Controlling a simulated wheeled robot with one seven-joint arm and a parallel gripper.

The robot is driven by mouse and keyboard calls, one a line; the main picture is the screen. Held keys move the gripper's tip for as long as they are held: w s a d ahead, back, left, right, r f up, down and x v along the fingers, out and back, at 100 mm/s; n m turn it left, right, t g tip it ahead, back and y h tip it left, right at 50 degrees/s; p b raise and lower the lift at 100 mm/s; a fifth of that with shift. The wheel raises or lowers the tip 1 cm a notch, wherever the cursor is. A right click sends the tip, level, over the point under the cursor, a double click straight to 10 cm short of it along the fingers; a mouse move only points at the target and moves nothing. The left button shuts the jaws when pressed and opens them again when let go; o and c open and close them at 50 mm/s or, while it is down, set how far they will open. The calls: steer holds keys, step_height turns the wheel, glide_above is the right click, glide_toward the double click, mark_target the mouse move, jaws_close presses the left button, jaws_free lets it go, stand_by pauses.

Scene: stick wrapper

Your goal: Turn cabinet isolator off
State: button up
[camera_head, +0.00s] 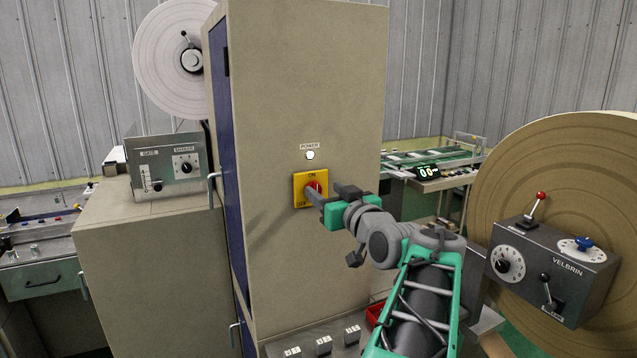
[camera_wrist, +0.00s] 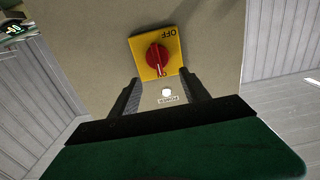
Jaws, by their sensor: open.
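The cabinet isolator is a red rotary knob (camera_head: 317,187) on a yellow plate (camera_head: 298,190) on the tall beige cabinet's face. ON is printed at the top of the plate and OFF at lower left. In the wrist view, which is upside down, the knob (camera_wrist: 157,57) shows whole, its white mark pointing toward the ON side, away from OFF. My gripper (camera_head: 314,193) is in front of the plate, hiding part of it in the head view. Its fingers (camera_wrist: 160,82) are open and empty, spread to either side just short of the knob. I see no contact.
A white round lamp (camera_head: 310,155) labelled POWER sits above the plate. A control box (camera_head: 165,165) stands on a lower cabinet at left. A large brown roll (camera_head: 560,150) with a VELBRIN box (camera_head: 552,270) is right of my arm. Buttons line a ledge (camera_head: 310,348) below.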

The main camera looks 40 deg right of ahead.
mark_target(317, 186)
steer(key=p+x, duration=0.1)
steer(key=x, duration=0.3)
steer(key=shift+w, duration=0.2)
steer(key=shift+c, duration=0.5)
steer(key=shift+f, duration=0.15)
jaws_close()
